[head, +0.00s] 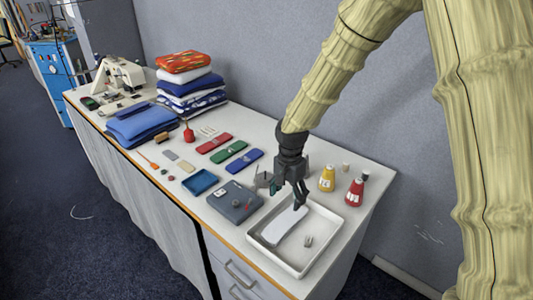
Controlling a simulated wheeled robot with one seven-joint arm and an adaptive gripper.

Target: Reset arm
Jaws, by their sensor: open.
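My arm comes down from the top right, and my gripper (297,205) hangs over the white tray (333,243) at the right end of the table. Its jaws are open, with nothing seen between them. A pale flat piece (278,228) lies in the tray just below and left of the fingertips. A small grey item (308,241) lies in the tray to the right of the pale piece. I cannot tell how far the fingertips are above the pale piece.
A yellow spool (327,179) and a red spool (355,190) stand close right of my gripper. A grey box (234,202) and a blue tray (200,182) lie to the left. Folded cloths (188,86) and a sewing machine (118,76) stand at the far end.

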